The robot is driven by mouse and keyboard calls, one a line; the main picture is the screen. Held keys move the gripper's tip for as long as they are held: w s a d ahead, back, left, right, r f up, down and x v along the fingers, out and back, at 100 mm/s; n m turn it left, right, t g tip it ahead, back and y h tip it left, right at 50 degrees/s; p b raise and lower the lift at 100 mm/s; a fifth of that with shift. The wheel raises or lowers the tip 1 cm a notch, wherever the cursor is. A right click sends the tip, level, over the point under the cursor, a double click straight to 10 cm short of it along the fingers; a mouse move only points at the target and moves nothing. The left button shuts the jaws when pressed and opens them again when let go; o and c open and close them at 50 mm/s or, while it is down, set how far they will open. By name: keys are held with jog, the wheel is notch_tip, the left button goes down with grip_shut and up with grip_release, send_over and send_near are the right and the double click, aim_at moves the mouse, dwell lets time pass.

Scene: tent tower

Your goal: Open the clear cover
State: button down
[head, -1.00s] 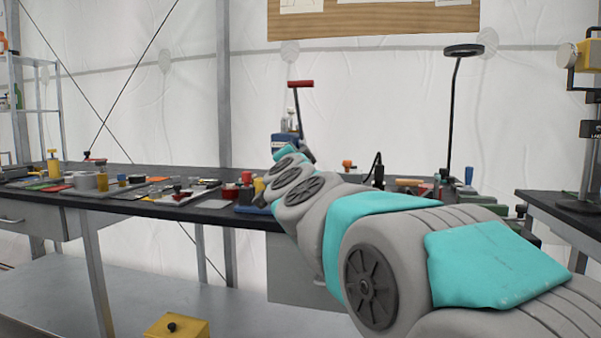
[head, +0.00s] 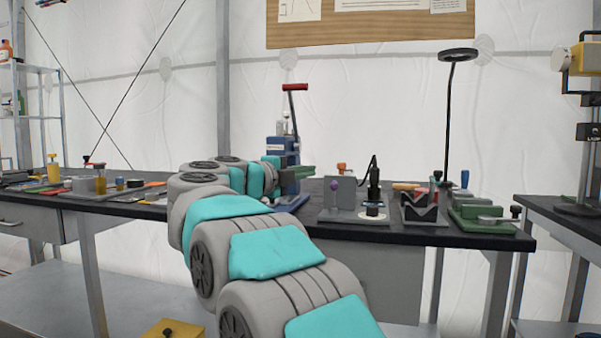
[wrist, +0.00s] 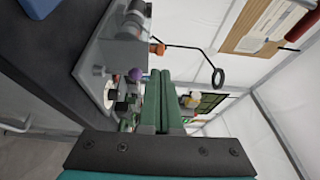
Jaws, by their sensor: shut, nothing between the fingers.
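I cannot make out a clear cover for certain in either view. My gripper (head: 308,171) is above the dark workbench (head: 415,234), beside a blue press-like device (head: 282,144) with a red-topped lever (head: 295,87). In the wrist view, the gripper's green fingers (wrist: 160,76) are together with nothing between them. My arm hides part of the bench and the device's lower part.
Right of the gripper stand a black upright tool (head: 374,185), a dark V-shaped block (head: 420,207), a green vise-like fixture (head: 485,215) and a tall ring lamp (head: 458,56). Many small items crowd the bench's left. The air above the bench's right half is mostly free.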

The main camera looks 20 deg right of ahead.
aim_at(332, 175)
jog(key=x, duration=1)
jog(key=shift+w+d, duration=0.1)
jog(key=shift+p, duration=0.3)
jog(key=shift+w+d+r+p, duration=0.2)
jog(key=shift+w+p, duration=0.15)
jog(key=w+d+p, duration=0.1)
jog(key=w, duration=0.1)
jog(key=w+d+p, duration=0.1)
jog(key=w, duration=0.1)
jog(key=w+d+p, duration=0.2)
jog(key=shift+d+f, duration=0.1)
jog(key=shift+f, duration=0.1)
